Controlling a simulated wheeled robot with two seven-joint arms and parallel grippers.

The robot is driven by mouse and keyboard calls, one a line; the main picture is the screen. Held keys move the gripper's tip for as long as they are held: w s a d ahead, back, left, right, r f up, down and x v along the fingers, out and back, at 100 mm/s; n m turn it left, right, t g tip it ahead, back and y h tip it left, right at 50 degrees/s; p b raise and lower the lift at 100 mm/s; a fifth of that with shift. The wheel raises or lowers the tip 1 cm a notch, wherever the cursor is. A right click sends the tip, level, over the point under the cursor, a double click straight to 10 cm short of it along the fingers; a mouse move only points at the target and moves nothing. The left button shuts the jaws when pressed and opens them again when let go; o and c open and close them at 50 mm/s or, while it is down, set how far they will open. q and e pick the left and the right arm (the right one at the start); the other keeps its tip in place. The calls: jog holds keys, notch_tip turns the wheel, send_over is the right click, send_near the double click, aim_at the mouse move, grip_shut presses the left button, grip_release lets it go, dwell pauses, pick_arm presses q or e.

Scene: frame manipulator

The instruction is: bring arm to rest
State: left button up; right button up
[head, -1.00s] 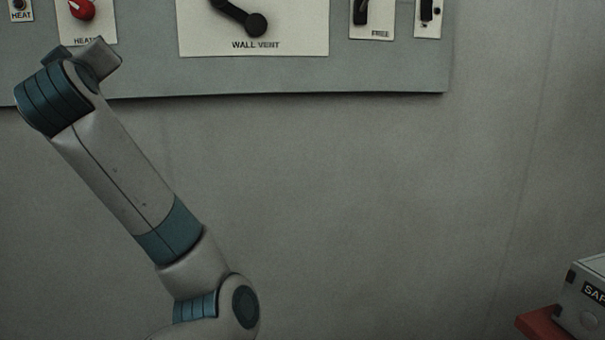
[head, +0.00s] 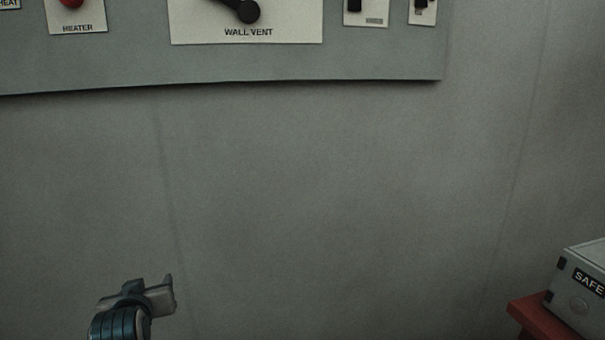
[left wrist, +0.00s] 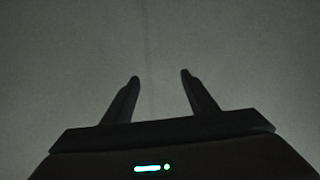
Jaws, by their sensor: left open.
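My left gripper (head: 155,292) is low at the left of the head view, well below the wall panel and in front of bare wall. In the left wrist view its two dark fingers (left wrist: 160,74) stand apart with nothing between them, and only plain grey wall lies beyond. Most of my left arm is out of the head view below. My right gripper is not in either view.
A grey panel (head: 300,66) spans the top, with a red heater knob (head: 74,3) and a black wall vent handle (head: 246,11). A box marked SAFE (head: 581,290) sits on a red surface (head: 534,317) at lower right. The wall between is clear.

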pick_arm(q)
jog(key=s+d+f+m+g+h, duration=0.1)
jog(key=s+f, duration=0.3)
jog(key=f, duration=0.2)
jog(key=s+d+f+m+g, duration=0.1)
jog(key=s+d+f, duration=0.15)
jog(key=f, duration=0.35)
jog(key=s+d+f+m+g+h, duration=0.1)
jog(key=s+d+f+g, duration=0.1)
jog(key=s+f, duration=0.7)
jog(key=s+d+f+m+g+h, duration=0.1)
jog(key=s+d+f+m+g, duration=0.2)
jog(key=s, duration=1)
jog(key=s+d+f+g+h, duration=0.1)
jog(key=s+d+f+g, duration=0.1)
jog(key=s+f, duration=0.75)
notch_tip(320, 180, down, 25)
jog(key=s+g, duration=0.1)
jog(key=s, duration=0.1)
jog(key=s+a+f+g, duration=0.1)
jog(key=s+a+f, duration=0.1)
jog(key=s+f, duration=1.5)
notch_tip(320, 180, down, 2)
jog(key=shift+s+a+f+m, duration=0.2)
jog(key=shift+a+m, duration=0.05)
jog(key=shift+m, duration=0.15)
